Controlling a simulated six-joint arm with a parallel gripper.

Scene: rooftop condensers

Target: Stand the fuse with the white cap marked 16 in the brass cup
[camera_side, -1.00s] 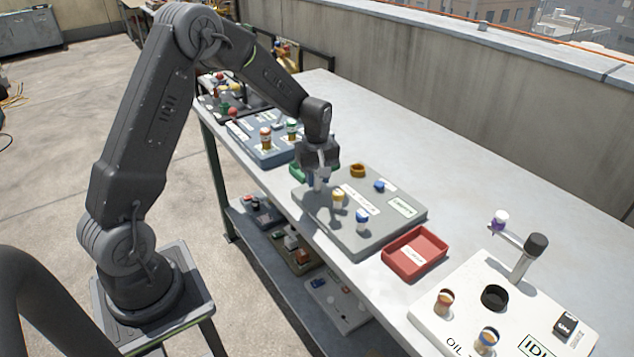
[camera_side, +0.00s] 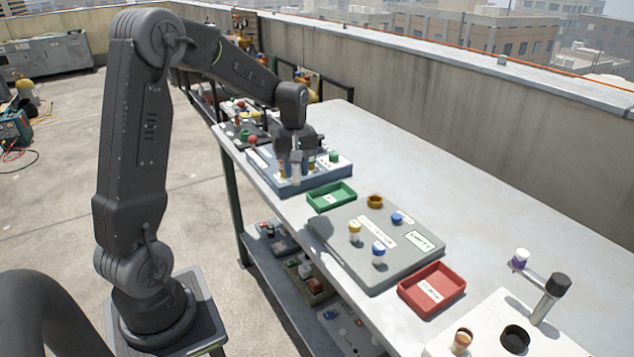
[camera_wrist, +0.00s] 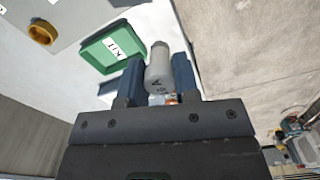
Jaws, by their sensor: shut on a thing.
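My gripper (camera_side: 296,170) is over the blue-grey board (camera_side: 325,178) at the far part of the table. In the wrist view my gripper (camera_wrist: 157,68) is shut on a pale grey-white cylinder (camera_wrist: 158,66). It bears small dark marks that I cannot read surely, with some orange at its near end. I cannot tell whether it touches the board. A brass-coloured ring-like cup (camera_side: 374,201) sits empty on the grey board, and shows in the wrist view (camera_wrist: 42,32). Short coloured pieces beside my fingers on the blue-grey board are partly hidden.
A green tray (camera_side: 331,197) lies between the two boards. A yellow-topped piece (camera_side: 355,231) and a blue-topped piece (camera_side: 378,252) stand on the grey board (camera_side: 405,262). A red tray (camera_side: 432,290) is nearer. The table's right side along the wall is clear.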

